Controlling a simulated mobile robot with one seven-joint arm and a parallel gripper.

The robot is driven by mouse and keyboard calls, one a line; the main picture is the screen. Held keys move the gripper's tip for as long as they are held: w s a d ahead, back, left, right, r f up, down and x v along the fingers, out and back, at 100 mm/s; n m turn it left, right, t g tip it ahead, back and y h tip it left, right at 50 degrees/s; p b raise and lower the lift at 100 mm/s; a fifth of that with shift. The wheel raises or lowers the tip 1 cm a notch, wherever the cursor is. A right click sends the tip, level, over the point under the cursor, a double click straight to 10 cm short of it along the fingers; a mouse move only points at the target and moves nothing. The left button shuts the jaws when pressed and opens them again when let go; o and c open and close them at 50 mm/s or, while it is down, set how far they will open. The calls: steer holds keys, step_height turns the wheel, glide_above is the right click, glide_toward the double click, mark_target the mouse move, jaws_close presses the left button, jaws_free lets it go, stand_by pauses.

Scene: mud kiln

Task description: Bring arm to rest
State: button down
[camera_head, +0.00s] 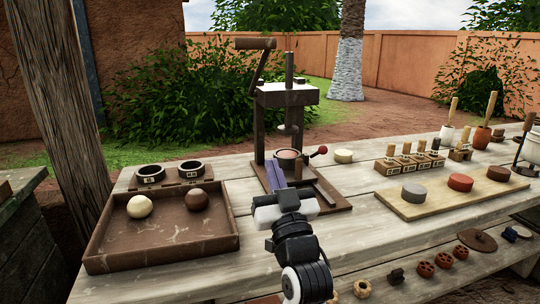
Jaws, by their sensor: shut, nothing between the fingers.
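My arm reaches up from the bottom middle of the head view. My gripper (275,176) points away over the wooden table (160,288), at the front of the press (286,96). Its long fingers are together with nothing between them. The fingertips appear just in front of the round cup (289,159) on the press base. Whether they touch the press cannot be told. My gripper and wrist hide part of the press base (333,198).
A brown tray (165,250) with a pale ball (139,206) and a brown ball (197,199) lies left. A board (432,205) with several discs and a labelled tool block (405,167) stand right. The press lever (262,60) rises high. Small parts lie at front right.

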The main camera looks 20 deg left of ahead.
steer(key=shift+s+d+f, duration=0.2)
steer(key=shift+s+f, duration=0.1)
steer(key=shift+f, duration=0.1)
